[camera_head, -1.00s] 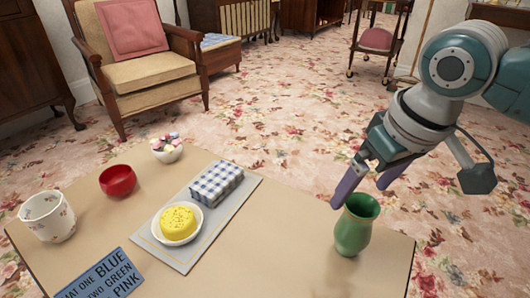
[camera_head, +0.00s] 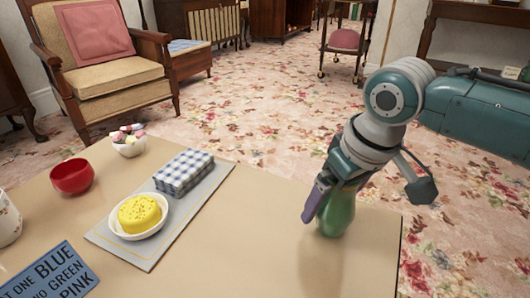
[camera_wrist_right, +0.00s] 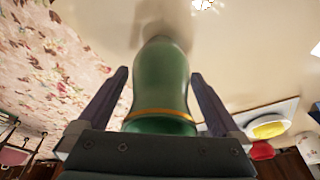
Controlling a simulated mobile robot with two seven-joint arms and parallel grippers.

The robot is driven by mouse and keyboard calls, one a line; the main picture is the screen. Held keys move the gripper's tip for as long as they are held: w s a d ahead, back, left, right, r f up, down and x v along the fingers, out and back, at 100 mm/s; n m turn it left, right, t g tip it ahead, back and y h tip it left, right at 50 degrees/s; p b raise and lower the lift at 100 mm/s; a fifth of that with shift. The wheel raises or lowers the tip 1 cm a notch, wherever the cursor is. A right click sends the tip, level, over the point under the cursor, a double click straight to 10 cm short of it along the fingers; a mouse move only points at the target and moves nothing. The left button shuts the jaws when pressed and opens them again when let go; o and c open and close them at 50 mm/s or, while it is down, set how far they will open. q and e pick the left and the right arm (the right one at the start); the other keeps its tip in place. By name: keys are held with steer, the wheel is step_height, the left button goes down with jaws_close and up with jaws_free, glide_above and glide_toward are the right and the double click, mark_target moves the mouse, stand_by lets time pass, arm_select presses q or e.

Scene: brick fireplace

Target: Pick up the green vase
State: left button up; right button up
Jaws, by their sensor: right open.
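The green vase (camera_head: 338,214) stands upright on the table near its right end in the head view, its upper part hidden behind my right gripper. In the right wrist view the vase (camera_wrist_right: 161,88) lies between the two purple fingers, with a gold band near its rim. My right gripper (camera_head: 322,200) is open around the upper vase. In the wrist view a gap shows between the vase and each finger of the gripper (camera_wrist_right: 160,95). My left gripper is not in view.
The table (camera_head: 240,245) also bears a grey tray (camera_head: 122,250) with a checkered box (camera_head: 184,172) and a yellow item in a white dish (camera_head: 139,214), a red bowl (camera_head: 72,177), a candy bowl (camera_head: 129,140) and a blue sign (camera_head: 45,275). The table between tray and vase is clear.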

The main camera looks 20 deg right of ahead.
steer(key=shift+r, duration=0.1)
steer(key=shift+c, duration=0.2)
steer(key=c, duration=1.4)
